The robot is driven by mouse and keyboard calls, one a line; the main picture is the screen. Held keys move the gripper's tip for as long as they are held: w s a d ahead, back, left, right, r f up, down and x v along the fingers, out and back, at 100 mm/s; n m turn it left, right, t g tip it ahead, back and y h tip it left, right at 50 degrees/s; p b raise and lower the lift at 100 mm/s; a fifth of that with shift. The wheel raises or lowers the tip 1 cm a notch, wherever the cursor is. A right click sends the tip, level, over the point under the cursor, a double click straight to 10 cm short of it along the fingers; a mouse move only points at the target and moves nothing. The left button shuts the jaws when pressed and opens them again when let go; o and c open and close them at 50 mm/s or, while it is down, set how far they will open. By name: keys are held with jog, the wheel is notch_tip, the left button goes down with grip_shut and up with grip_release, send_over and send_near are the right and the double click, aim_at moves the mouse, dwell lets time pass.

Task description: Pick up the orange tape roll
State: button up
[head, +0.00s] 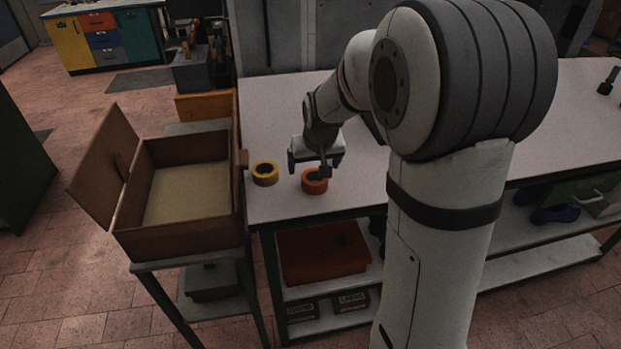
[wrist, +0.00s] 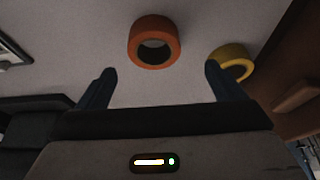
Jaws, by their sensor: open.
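The orange tape roll (head: 315,181) lies flat on the white table near its front edge. In the wrist view the orange roll (wrist: 154,41) is ahead of my fingers, between their lines and apart from them. A yellow tape roll (head: 265,173) lies to its left in the head view. In the wrist view the yellow roll (wrist: 232,62) is at the right, partly hidden by a finger. My gripper (head: 308,165) is open and empty, just above and beside the orange roll. Its two fingers (wrist: 157,85) show apart in the wrist view.
An open brown wooden box (head: 190,230) with a raised lid stands on a stand left of the table (head: 262,205). A red bin (head: 322,255) is on the shelf below. A small dark object (head: 608,80) lies at the table's far right.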

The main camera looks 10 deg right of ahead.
aim_at(315, 177)
jog(key=x, duration=0.2)
jog(key=p+x, duration=0.1)
jog(key=x, duration=0.4)
jog(key=shift+s+d, duration=0.2)
jog(key=shift+d, duration=0.2)
jog(key=shift+c, duration=0.4)
jog(key=c, duration=1)
